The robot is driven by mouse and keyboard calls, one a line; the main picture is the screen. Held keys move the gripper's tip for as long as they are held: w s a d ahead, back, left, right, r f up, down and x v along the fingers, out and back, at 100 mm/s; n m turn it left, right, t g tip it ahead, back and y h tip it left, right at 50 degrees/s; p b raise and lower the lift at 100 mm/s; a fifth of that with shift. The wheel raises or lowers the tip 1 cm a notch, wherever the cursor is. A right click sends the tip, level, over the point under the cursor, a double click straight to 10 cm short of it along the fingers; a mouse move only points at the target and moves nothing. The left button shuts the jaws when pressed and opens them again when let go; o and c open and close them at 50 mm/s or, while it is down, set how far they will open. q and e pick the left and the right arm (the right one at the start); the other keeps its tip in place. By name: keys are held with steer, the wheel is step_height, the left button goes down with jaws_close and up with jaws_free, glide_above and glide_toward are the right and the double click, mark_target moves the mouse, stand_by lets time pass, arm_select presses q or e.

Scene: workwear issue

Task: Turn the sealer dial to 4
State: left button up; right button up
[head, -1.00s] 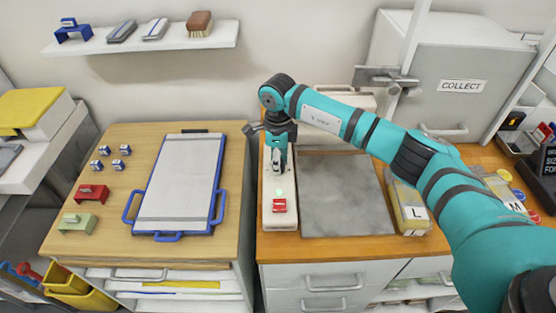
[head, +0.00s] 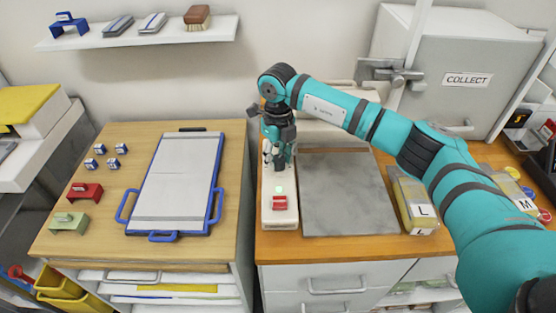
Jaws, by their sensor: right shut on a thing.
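The heat sealer has a white control strip (head: 279,213) on its left, with a lit green lamp (head: 279,190) and a red switch (head: 280,203), and a grey plate (head: 345,195) on its right. My right gripper (head: 276,164) points down at the far part of the strip, behind the lamp. It is shut on the sealer dial, which its fingers hide, so the dial's number cannot be read. My left gripper is not in view.
A wooden table at left holds a blue-framed board (head: 178,185), small blue-and-white blocks and red (head: 85,191) and green (head: 69,222) stamps. Packs marked L (head: 408,195) lie right of the plate. A grey COLLECT box (head: 450,60) stands behind.

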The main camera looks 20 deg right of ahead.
mark_target(279, 158)
steer(key=m+b, duration=0.1)
steer(key=m, duration=0.3)
steer(key=shift+m, duration=0.3)
steer(key=shift+w+r+m+b, duration=0.15)
steer(key=shift+m+b, duration=0.55)
steer(key=shift+m, duration=1.8)
steer(key=o, duration=1.1)
steer(key=shift+o, duration=0.2)
step_height(279, 158, up, 12)
steer(key=shift+s, duration=0.2)
